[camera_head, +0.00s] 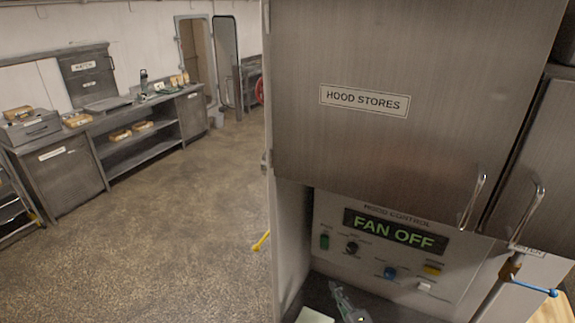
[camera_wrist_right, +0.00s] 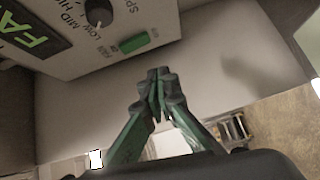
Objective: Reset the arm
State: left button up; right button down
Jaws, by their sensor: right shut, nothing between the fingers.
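My right gripper (camera_head: 336,290) shows at the bottom of the head view, below the hood control panel (camera_head: 330,270). In the right wrist view its two green and dark fingers (camera_wrist_right: 158,80) meet at the tips, shut with nothing between them. The panel's corner with a black knob (camera_wrist_right: 98,11) and a green switch (camera_wrist_right: 135,39) is above the fingers there. The fingers look apart from the panel. The panel's display (camera_head: 395,232) reads "FAN OFF". My left gripper is not in view.
The steel "HOOD STORES" cabinet (camera_head: 400,55) hangs above the panel, with handles (camera_head: 472,200) at its lower right. A blue-handled valve lever (camera_head: 535,288) is to the right. Open floor (camera_head: 190,220) lies left, with a workbench (camera_head: 150,105) beyond.

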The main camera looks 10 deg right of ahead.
jog(key=s+d+f+m+g+h, duration=0.5)
jog(key=s+d+f+m+g, duration=0.2)
jog(key=s+d+f+m, duration=0.6)
jog(key=s+d+f+m+g, duration=0.1)
jog(key=s+f+m+g, duration=0.25)
jog(key=s, duration=0.65)
jog(key=s+f+m+g, duration=0.3)
jog(key=s+f, duration=0.2)
jog(key=s, duration=0.5)
notch_tip(320, 180, down, 39)
jog(key=s+a+y+b, duration=0.1)
jog(key=b, duration=0.7)
pick_arm(q)
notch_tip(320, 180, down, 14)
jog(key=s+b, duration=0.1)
jog(key=b, duration=0.5)
pick_arm(e)
jog(key=s+f+n+g, duration=0.1)
jog(key=s+f+g, duration=0.1)
jog(key=s+f, duration=1.7)
notch_tip(320, 180, down, 4)
jog(key=shift+s+a+r+y, duration=0.1)
jog(key=shift+s+a+y, duration=0.05)
jog(key=shift+s+y, duration=0.2)
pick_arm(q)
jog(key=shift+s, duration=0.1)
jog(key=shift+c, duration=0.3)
pick_arm(e)
jog(key=shift+n, duration=0.25)
